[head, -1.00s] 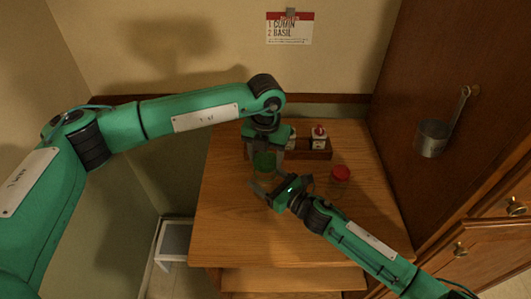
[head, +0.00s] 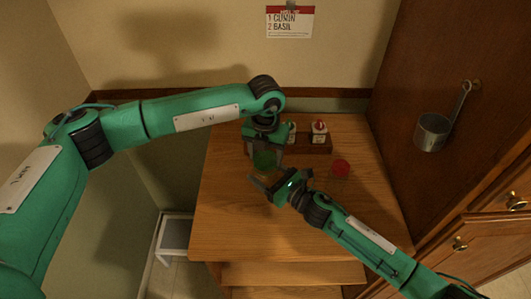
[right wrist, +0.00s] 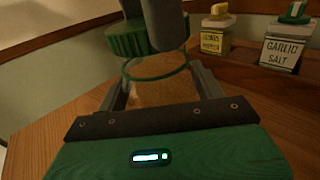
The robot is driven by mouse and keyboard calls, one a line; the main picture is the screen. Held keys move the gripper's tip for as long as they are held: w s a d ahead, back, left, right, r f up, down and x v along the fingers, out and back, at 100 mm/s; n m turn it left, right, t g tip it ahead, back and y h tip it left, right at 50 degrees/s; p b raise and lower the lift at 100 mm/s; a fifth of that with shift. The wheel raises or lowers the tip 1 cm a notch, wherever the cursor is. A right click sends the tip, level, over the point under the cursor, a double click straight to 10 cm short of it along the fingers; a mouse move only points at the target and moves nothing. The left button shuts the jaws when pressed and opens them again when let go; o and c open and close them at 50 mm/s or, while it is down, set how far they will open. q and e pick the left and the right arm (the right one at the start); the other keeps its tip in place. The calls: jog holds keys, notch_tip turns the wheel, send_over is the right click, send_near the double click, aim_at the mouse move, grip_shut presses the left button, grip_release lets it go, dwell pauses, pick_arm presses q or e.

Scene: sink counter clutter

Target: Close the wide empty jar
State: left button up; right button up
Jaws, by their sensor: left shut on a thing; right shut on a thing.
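A green lid (head: 264,161) is shut in my left gripper (head: 264,152), which reaches down from above. It also shows in the right wrist view (right wrist: 124,42), above the clear wide jar (right wrist: 155,90) and a little left of its rim's middle. The jar has a green ring at its rim and looks empty. In the head view the jar is mostly hidden by the lid and grippers. My right gripper (head: 268,186) is shut on the jar, with one finger on each side of the glass. Whether the lid touches the rim is hard to tell.
A wooden rack (head: 318,146) at the back holds spice bottles, one labelled garlic salt (right wrist: 284,45). A card (head: 290,20) hangs on the wall and a ladle (head: 433,131) on the right panel. The counter front (head: 255,235) is clear.

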pick_arm(q)
jog(key=shift+f, duration=0.55)
